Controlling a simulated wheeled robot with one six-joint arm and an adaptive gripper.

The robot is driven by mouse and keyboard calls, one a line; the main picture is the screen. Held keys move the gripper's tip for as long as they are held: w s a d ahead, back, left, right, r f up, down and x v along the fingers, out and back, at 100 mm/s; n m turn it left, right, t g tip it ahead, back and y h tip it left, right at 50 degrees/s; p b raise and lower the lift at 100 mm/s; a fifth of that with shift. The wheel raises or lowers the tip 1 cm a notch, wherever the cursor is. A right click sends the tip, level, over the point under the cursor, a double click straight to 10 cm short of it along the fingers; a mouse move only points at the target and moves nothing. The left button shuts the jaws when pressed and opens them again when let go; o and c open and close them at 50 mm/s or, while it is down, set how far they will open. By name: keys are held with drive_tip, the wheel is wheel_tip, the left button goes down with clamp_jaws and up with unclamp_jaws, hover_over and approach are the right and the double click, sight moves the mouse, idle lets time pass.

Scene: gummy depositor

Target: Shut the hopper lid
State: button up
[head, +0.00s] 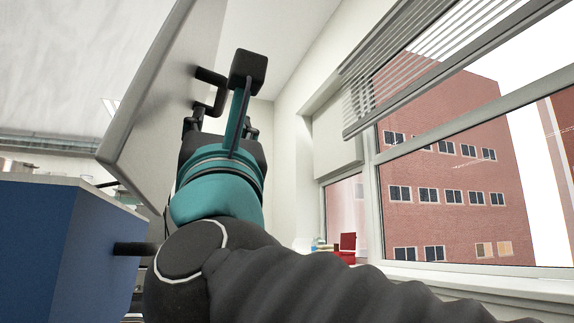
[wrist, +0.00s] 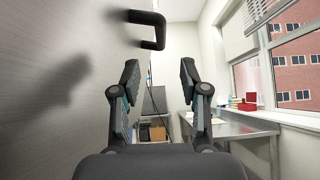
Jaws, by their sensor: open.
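The hopper lid (head: 145,110) is a large pale panel standing raised and steeply tilted at the upper left of the head view. It fills the left side of the wrist view (wrist: 50,120) as a grey surface. Its black bar handle (head: 219,92) sticks out to the right; it also shows at the top of the wrist view (wrist: 158,30). My gripper (head: 222,98) is open and empty beside the lid. In the wrist view its fingertips (wrist: 159,72) are spread, with the handle above the gap between them. I cannot tell whether anything touches. The left finger is partly hidden in the head view.
A blue cabinet-like body (head: 70,245) with a pale top stands at the lower left, a black bar (head: 133,248) jutting from it. A window (head: 450,180) is on the right. A metal table (wrist: 240,130) with a red box (wrist: 248,102) stands farther back.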

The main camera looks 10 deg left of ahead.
sight(222, 98)
drive_tip(key=p+x, duration=0.5)
drive_tip(key=x, duration=0.8)
drive_tip(key=shift+w+r, duration=0.1)
drive_tip(key=shift+r, duration=0.05)
clamp_jaws()
